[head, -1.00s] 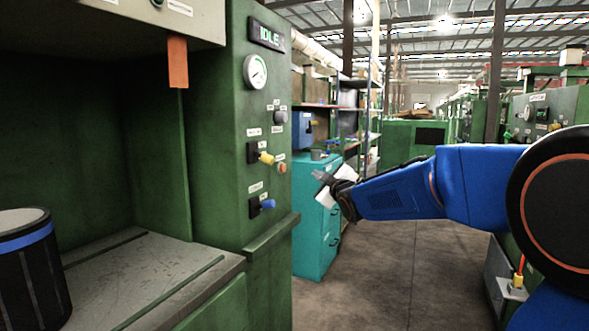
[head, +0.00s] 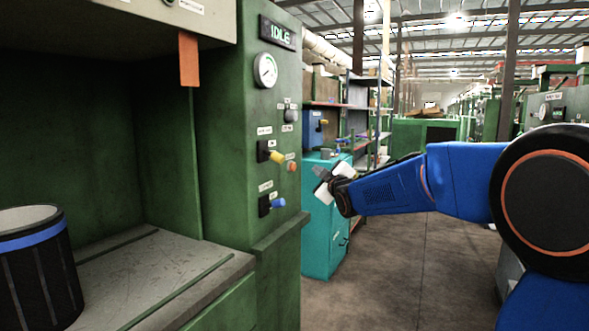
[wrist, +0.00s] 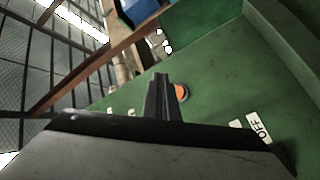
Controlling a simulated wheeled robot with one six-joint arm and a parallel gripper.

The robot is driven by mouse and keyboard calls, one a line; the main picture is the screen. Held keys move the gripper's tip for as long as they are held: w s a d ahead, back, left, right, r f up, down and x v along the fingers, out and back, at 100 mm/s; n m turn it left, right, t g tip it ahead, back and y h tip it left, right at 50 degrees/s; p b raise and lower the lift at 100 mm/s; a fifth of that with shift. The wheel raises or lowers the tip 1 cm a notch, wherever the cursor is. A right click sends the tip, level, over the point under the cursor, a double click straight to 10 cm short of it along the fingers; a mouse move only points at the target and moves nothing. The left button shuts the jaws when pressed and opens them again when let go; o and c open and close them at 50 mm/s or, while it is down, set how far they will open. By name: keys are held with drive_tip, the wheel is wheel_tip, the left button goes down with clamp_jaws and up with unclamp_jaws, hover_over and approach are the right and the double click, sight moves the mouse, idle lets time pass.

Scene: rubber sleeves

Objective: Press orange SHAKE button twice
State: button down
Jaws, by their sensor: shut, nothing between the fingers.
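The orange button (head: 291,166) is a small round knob on the right side of the green machine's control panel, beside the yellow lever. In the wrist view the orange button (wrist: 181,92) shows just right of the fingertips, partly hidden by them. My gripper (head: 319,176) is to the right of the panel in the head view, pointing left toward it, and appears apart from the button. My gripper (wrist: 160,82) is shut and empty in the wrist view. The panel's display (head: 278,33) reads IDLE.
A yellow lever (head: 277,157), a blue lever (head: 277,203) and a grey knob (head: 291,116) stick out near the button. A gauge (head: 265,70) sits above. A teal cabinet (head: 322,225) stands behind my gripper. A black sleeve (head: 42,275) with a blue band stands at the left.

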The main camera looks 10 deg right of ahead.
drive_tip(key=shift+w+a, duration=0.75)
drive_tip(key=shift+a, duration=0.3)
drive_tip(key=shift+w+a, duration=0.75)
drive_tip(key=shift+a, duration=0.25)
idle(0.6)
drive_tip(key=shift+w+a, duration=0.2)
drive_tip(key=shift+a, duration=0.15)
drive_tip(key=shift+w+a, duration=0.2)
drive_tip(key=shift+a, duration=0.1)
idle(0.8)
drive_tip(key=shift+d, duration=0.1)
drive_tip(key=shift+s+d, duration=0.45)
drive_tip(key=shift+d, duration=0.1)
idle(0.3)
drive_tip(key=shift+s+d, duration=0.75)
drive_tip(key=shift+d, duration=0.25)
drive_tip(key=shift+s+d, duration=0.7)
drive_tip(key=shift+d, duration=0.3)
idle(1.0)
